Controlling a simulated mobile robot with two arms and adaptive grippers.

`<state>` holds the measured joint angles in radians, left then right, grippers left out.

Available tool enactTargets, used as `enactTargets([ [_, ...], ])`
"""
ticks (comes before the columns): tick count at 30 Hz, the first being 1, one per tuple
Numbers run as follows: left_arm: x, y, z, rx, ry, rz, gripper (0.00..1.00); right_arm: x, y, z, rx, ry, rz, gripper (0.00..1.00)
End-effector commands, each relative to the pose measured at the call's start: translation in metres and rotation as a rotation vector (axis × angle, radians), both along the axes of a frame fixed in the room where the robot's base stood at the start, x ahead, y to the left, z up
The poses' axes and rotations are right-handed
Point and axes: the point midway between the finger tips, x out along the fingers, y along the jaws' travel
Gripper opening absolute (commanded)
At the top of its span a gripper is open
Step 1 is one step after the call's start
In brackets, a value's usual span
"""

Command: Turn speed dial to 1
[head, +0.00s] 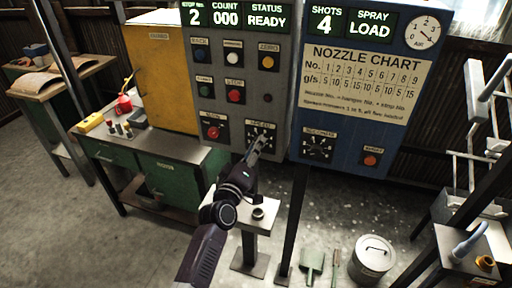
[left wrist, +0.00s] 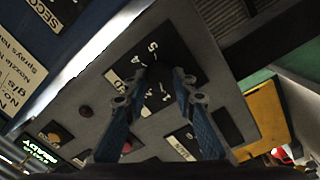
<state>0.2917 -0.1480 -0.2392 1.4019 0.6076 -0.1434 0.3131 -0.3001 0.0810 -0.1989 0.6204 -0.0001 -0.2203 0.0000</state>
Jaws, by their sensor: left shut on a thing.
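The speed dial (head: 265,129) is a black plate with white marks at the lower right of the grey control panel. My left gripper (head: 261,144) reaches up to it from below and covers its middle. In the left wrist view the dial plate (left wrist: 168,52) lies straight ahead, with white numbers around its centre. The two blue fingers of my left gripper (left wrist: 160,78) stand at either side of that centre, shut on the dial's knob. The knob and its pointer are mostly hidden, so I cannot read the setting. My right gripper is not in view.
The grey panel (head: 268,90) has several push buttons above the dial and a red button (head: 212,132) to its left. A blue cabinet (head: 380,137) with a seconds dial (head: 319,148) stands to the right. A green workbench (head: 182,143) is at left, a lidded bin (head: 372,262) below.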

Motion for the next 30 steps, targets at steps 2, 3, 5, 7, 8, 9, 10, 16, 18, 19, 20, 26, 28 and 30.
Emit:
enactTargets([
  [2,0.000,0.000,0.000,0.001,0.000,0.001,0.01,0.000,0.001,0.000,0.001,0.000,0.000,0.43],
  [3,0.000,0.000,0.000,0.001,0.000,0.001,0.28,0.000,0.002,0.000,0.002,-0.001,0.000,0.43],
  [5,0.000,0.000,0.000,0.001,0.000,0.001,0.35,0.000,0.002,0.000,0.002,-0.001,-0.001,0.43],
  [7,0.000,0.000,0.000,0.001,0.000,0.001,0.42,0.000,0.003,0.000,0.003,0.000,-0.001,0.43],
  [8,0.000,0.000,0.000,0.001,0.000,0.001,0.43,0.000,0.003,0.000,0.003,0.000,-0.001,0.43],
  [9,0.000,0.000,0.000,0.001,0.000,0.001,0.43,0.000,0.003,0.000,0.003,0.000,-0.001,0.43],
  [10,0.000,0.000,0.000,0.001,0.000,0.001,0.43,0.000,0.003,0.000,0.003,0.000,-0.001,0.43],
  [16,-0.001,0.001,0.000,0.001,0.000,0.001,0.43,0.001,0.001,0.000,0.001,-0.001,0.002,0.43],
  [18,-0.004,0.002,-0.001,0.001,0.000,0.001,0.43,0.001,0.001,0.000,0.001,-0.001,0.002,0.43],
  [19,-0.006,0.002,-0.002,0.002,0.002,0.000,0.43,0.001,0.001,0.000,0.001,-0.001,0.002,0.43],
  [20,-0.009,0.003,-0.002,0.002,0.002,0.000,0.43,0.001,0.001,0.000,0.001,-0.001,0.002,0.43],
  [26,-0.040,0.015,-0.004,0.001,0.003,0.001,0.43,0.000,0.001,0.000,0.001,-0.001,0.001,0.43],
  [28,-0.053,0.020,-0.004,0.001,0.002,0.000,0.43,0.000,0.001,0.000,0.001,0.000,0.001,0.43],
  [30,-0.067,0.025,-0.005,0.002,0.002,0.002,0.43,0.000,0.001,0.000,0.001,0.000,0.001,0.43],
])
